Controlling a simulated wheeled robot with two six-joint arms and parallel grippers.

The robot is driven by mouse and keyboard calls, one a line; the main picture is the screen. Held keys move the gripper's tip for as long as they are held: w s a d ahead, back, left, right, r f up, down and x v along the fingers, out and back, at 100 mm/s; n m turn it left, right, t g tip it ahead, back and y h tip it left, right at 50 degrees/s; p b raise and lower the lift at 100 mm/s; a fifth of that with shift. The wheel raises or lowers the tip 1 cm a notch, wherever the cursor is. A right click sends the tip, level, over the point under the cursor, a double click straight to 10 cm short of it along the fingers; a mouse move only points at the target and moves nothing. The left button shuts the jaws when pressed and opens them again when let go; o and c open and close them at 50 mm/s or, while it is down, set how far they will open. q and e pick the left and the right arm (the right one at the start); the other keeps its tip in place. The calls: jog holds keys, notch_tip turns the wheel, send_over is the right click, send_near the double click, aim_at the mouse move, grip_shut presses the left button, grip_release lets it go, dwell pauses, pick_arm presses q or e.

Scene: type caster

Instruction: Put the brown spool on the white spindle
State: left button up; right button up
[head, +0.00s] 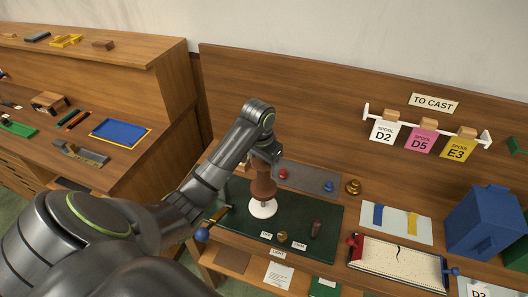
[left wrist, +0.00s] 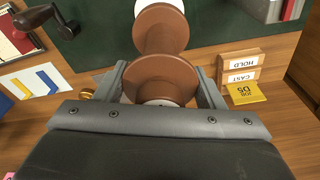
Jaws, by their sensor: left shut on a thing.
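The brown spool (head: 263,187) stands about upright over the white base of the spindle (head: 263,209) on the dark green mat. My left gripper (head: 265,163) is shut on the upper end of the spool. In the left wrist view, the spool (left wrist: 161,42) lies between the fingers of my left gripper (left wrist: 160,84), its far flange over the white spindle base (left wrist: 160,4). A small white piece shows below the near flange. The spindle's post is hidden, and I cannot tell whether the spool touches the base. My right gripper is not in view.
A grey tray (head: 305,178) with red and blue knobs is behind the mat (head: 328,239). A brass piece (head: 353,187) stands to its right. Small labels and a dark brown handle (head: 316,229) are on the mat's front right. A blue bin (head: 482,222) stands far right.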

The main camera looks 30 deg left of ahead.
aim_at(263, 181)
pick_arm(q)
jog(key=shift+s+d+r, duration=0.15)
jog(key=shift+s, duration=0.2)
jog(key=shift+f+b, duration=0.35)
jog(key=shift+f, duration=1.85)
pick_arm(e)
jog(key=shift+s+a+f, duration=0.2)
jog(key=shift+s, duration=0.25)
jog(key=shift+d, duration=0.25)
pick_arm(q)
jog(key=shift+f+b, duration=0.5)
jog(key=shift+f, duration=1.1)
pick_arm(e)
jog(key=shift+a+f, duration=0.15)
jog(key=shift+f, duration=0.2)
pick_arm(q)
jog(key=o, duration=1.4)
